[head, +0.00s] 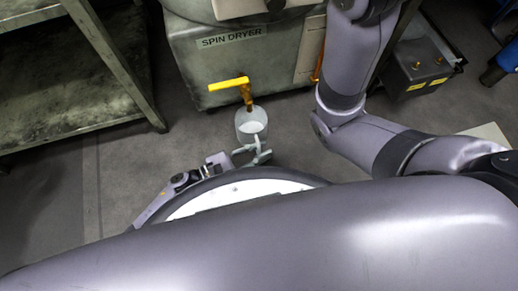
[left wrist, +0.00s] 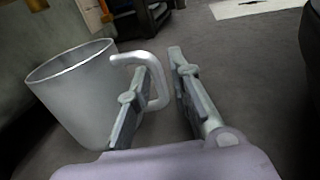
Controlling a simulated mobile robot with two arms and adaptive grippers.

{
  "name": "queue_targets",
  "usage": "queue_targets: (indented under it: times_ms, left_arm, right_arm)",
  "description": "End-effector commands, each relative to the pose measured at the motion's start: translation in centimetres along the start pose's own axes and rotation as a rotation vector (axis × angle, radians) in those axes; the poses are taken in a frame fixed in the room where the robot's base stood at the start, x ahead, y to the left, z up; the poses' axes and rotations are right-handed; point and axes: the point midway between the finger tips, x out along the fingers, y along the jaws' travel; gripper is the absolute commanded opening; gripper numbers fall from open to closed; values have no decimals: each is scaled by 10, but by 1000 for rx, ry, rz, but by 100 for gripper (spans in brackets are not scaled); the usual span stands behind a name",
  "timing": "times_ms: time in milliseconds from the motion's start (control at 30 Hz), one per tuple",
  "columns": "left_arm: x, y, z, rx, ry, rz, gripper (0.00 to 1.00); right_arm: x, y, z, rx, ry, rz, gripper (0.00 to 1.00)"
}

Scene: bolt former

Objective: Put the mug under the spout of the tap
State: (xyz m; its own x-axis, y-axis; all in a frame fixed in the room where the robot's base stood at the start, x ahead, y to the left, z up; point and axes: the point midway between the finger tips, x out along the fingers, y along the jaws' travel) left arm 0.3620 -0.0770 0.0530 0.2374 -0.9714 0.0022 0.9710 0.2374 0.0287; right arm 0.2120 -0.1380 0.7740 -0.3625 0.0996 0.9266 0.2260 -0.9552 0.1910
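The pale grey mug (head: 241,128) is in front of the spin dryer, its open top facing up. The yellow tap (head: 229,85) has its spout end over the mug's far rim in the head view. My left gripper (head: 258,154) is at the mug's near side, by the handle. In the left wrist view the mug (left wrist: 80,92) stands left of my left gripper (left wrist: 160,65). Its fingers are apart, with the outer bar of the handle (left wrist: 162,85) between them and one finger inside the loop. The mug's base is hidden. My right gripper is out of view.
The green-grey spin dryer (head: 200,62) stands behind the mug. A metal shelf (head: 70,75) is at the left. A dark box with yellow labels (head: 415,75) is at the right, beyond my right arm. The floor (head: 190,140) left of the mug is clear.

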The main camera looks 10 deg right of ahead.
Motion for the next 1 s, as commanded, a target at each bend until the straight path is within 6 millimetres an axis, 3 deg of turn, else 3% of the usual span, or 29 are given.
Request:
queue_targets:
  times_ms: [467, 1000]
  left_arm:
    - [-4, 0, 3, 0, 4, 1, 28]
    - [-105, 0, 4, -2, 3, 1, 28]
  right_arm:
    - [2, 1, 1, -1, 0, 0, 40]
    - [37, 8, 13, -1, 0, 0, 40]
